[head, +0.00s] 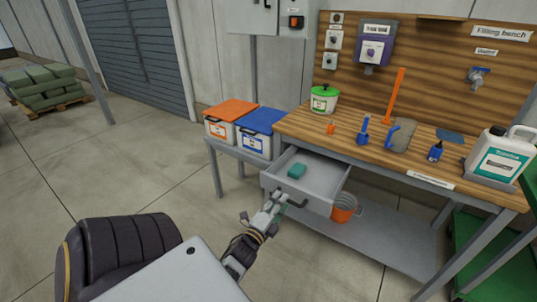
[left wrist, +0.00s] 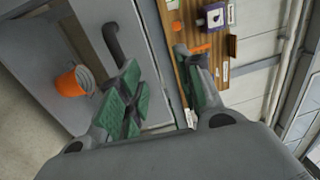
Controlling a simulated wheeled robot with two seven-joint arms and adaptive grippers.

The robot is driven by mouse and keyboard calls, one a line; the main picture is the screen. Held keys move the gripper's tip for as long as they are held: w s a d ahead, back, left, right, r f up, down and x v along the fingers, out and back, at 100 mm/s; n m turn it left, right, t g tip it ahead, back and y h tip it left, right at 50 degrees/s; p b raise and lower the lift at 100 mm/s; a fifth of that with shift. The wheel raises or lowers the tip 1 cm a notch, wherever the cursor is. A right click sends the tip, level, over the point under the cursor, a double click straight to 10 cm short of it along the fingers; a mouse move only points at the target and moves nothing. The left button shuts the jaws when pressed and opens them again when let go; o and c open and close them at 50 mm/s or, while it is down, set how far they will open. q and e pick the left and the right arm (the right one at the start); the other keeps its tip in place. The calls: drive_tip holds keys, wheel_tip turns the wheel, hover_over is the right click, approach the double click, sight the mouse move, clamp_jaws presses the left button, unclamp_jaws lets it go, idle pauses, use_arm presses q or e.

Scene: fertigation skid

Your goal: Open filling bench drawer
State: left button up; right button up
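The filling bench drawer (head: 308,176) is grey and stands pulled out from under the wooden bench top. A teal block (head: 297,171) lies inside it. Its dark handle (head: 298,204) is on the front panel; the handle also shows in the left wrist view (left wrist: 112,42). My left gripper (head: 279,200) is at the drawer front, just left of the handle. In the left wrist view its green-padded fingers (left wrist: 162,92) are apart with a gap between them. The handle passes partly behind one finger, outside the gap; contact cannot be told. My right gripper is not in view.
The bench top (head: 345,147) holds a green-lidded tub (head: 324,99), several blue tools and a white jug (head: 501,154). Orange-lidded (head: 231,110) and blue-lidded (head: 261,122) boxes stand left of it. An orange bucket (head: 344,209) is on the lower shelf.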

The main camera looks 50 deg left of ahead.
use_arm(q)
drive_tip(key=f+v, duration=0.1)
drive_tip(key=v, duration=0.6)
drive_tip(key=shift+s+d+p, duration=0.15)
drive_tip(key=shift+d+p, duration=0.1)
drive_tip(key=shift+p, duration=0.1)
idle(0.7)
idle(0.3)
drive_tip(key=shift+p, duration=0.35)
idle(0.6)
